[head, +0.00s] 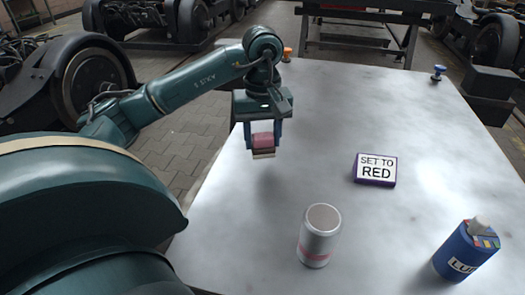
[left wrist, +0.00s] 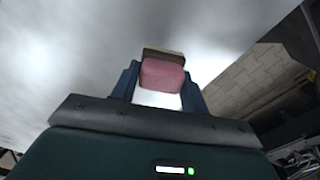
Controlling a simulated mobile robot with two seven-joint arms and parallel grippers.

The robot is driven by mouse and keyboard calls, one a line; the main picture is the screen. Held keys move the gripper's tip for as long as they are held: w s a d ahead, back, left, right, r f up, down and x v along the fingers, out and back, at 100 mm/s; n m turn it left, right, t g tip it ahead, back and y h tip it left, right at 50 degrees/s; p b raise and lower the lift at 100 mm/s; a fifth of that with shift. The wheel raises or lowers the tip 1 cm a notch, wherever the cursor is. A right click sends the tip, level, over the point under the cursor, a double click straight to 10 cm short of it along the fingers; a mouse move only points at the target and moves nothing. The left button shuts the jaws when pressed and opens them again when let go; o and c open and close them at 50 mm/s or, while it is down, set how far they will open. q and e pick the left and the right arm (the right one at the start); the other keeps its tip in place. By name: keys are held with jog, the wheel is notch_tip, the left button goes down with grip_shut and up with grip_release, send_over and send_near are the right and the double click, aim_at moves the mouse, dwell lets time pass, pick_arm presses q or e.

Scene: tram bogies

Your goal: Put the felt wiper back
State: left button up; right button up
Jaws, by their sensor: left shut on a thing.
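The felt wiper (head: 263,141) is a small block with a pink body and a brown and pale layer along its lower side. My left gripper (head: 263,140) is shut on it and holds it above the left part of the table. In the left wrist view the pink block (left wrist: 162,75) sits between the two blue fingers of my left gripper (left wrist: 160,82), its brown layer at the far end. My right gripper is not in view.
On the pale table (head: 330,110) stand a sign reading "SET TO RED" (head: 375,169), a silver can (head: 320,236) with a pinkish band, and a blue container (head: 466,250) at front right. An orange knob (head: 287,54) and a blue knob (head: 438,73) are farther back.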

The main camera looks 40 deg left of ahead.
aim_at(263, 149)
pick_arm(q)
jog(key=shift+f, duration=1.75)
jog(key=shift+b, duration=0.3)
jog(key=shift+f, duration=0.15)
jog(key=o, duration=1)
